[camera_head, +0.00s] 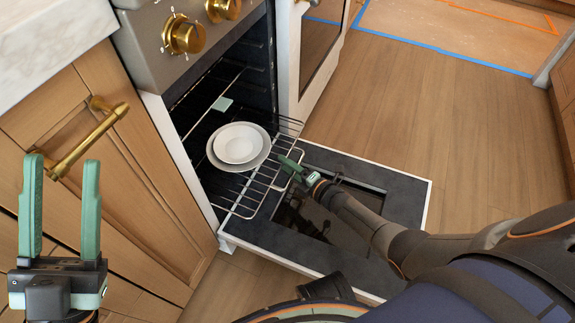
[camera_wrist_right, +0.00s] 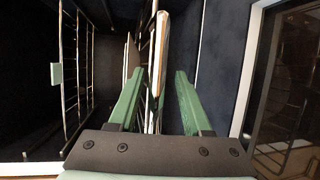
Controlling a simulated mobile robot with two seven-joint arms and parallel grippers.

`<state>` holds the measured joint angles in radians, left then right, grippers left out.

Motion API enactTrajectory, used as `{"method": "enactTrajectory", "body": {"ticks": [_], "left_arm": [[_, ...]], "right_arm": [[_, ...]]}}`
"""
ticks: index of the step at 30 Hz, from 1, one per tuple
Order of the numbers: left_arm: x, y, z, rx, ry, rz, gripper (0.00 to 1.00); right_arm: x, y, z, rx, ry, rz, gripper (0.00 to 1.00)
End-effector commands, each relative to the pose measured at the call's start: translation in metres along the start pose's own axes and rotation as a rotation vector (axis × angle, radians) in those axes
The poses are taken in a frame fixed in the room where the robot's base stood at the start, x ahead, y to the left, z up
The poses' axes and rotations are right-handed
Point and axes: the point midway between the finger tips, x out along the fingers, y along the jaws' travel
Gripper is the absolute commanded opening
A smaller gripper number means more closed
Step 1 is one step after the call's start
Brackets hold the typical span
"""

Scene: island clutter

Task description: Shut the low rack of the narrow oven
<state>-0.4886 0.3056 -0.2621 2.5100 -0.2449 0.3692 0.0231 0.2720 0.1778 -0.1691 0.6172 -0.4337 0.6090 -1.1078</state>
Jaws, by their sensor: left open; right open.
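The narrow oven (camera_head: 190,62) stands with its door (camera_head: 405,190) folded down flat. Its low rack (camera_head: 262,187) is a wire grid that sticks out over the door. A large plate (camera_head: 262,157) with a smaller white plate (camera_head: 238,143) on top rests on the rack. My right gripper (camera_head: 289,166) is open at the rack's outer end. In the right wrist view its fingers (camera_wrist_right: 161,78) appear on either side of the edge-on rack (camera_wrist_right: 150,75); I cannot tell whether they touch it. My left gripper (camera_head: 62,170) is open and empty, away from the rack at the left.
A higher rack (camera_head: 205,110) inside the oven carries a small pale green piece (camera_head: 222,104). Wooden cabinets with a brass handle (camera_head: 92,140) stand left of the oven. A white-framed appliance (camera_head: 318,45) stands beyond it. The wooden floor (camera_head: 450,110) to the right is clear.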

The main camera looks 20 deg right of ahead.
Motion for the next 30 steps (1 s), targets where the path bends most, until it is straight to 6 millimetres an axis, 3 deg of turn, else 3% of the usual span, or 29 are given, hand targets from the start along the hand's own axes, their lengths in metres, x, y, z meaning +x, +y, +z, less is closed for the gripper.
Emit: {"method": "enactTrajectory", "body": {"ticks": [10,14,24,30], "left_arm": [[0.000,0.000,-0.001,-0.002,0.000,0.000,0.50],[0.005,-0.003,-0.005,-0.005,0.000,-0.002,0.50],[0.028,-0.021,-0.035,-0.031,0.025,-0.020,0.50],[0.035,-0.026,-0.042,-0.036,0.031,-0.023,0.50]], "right_arm": [[0.001,0.003,0.000,0.001,0.000,0.006,0.47],[-0.008,0.005,0.001,0.001,-0.001,0.004,0.47],[-0.079,0.006,0.001,0.001,0.000,0.001,0.47],[-0.112,0.003,0.000,0.001,-0.001,0.002,0.47]]}}
